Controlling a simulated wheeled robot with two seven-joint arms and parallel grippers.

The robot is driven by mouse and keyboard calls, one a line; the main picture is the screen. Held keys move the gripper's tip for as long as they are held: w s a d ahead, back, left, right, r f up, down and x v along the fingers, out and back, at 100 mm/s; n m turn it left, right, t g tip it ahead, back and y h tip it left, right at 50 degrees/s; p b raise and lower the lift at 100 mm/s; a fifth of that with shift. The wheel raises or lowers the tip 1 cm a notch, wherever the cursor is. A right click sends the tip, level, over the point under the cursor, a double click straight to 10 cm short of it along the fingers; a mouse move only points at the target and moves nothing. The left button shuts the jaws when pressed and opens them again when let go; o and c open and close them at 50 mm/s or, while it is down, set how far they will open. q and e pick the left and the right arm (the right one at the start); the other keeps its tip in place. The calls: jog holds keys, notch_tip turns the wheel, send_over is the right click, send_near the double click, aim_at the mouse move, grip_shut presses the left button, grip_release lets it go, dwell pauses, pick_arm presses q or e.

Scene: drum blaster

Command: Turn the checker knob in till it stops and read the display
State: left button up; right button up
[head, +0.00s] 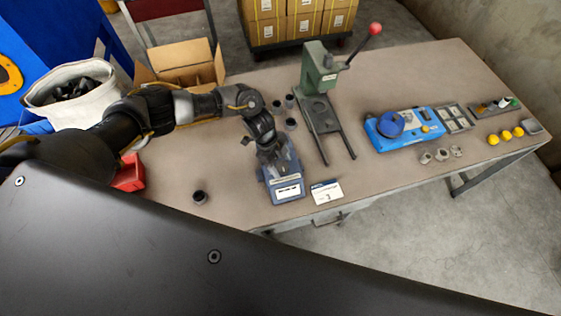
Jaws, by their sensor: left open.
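The checker (294,168), a blue-grey box, stands near the table's front edge. A pale display panel (288,191) is on its front; its reading is too small to make out. My left gripper (273,160) points down over the back part of the checker, its fingers open. The knob is not distinguishable there, hidden behind or between the fingers, so I cannot tell whether they touch it. My right gripper is not in view.
A white card (326,192) marked 3 lies right of the checker. A green press (320,75) with a red-knobbed lever stands behind. Dark cups (290,123) sit behind the gripper, another (200,197) at left. A blue device (408,130) is farther right.

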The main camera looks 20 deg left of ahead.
pick_arm(q)
jog(key=shift+c, duration=0.4)
jog(key=c, duration=0.9)
jog(key=shift+w+f+m+b, duration=0.15)
jog(key=shift+m+b, duration=0.25)
jog(key=shift+b, duration=0.25)
jog(key=m+g+b, duration=0.1)
jog(key=m+b, duration=0.2)
jog(key=b, duration=0.2)
jog(key=m+g+y+b, duration=0.1)
jog(key=m+b, duration=0.3)
jog(key=b, duration=0.1)
jog(key=shift+w+d+f+g+y, duration=0.1)
jog(key=shift+w+d+g+y, duration=0.05)
jog(key=shift+g+y, duration=0.15)
jog(key=m+y+b, duration=0.1)
jog(key=m+b, duration=0.1)
jog(key=m, duration=0.1)
jog(key=m+y+b, duration=0.1)
jog(key=m+b, duration=0.1)
jog(key=m, duration=0.1)
jog(key=shift+d+m+g, duration=0.15)
jog(key=shift+m+g, duration=0.25)
jog(key=m+y+b, duration=0.2)
jog(key=m+b, duration=0.1)
jog(key=m, duration=0.2)
jog(key=shift+d, duration=0.15)
jog(key=shift+r+m+y, duration=0.25)
jog(key=shift+m+y, duration=0.05)
jog(key=shift+m, duration=0.1)
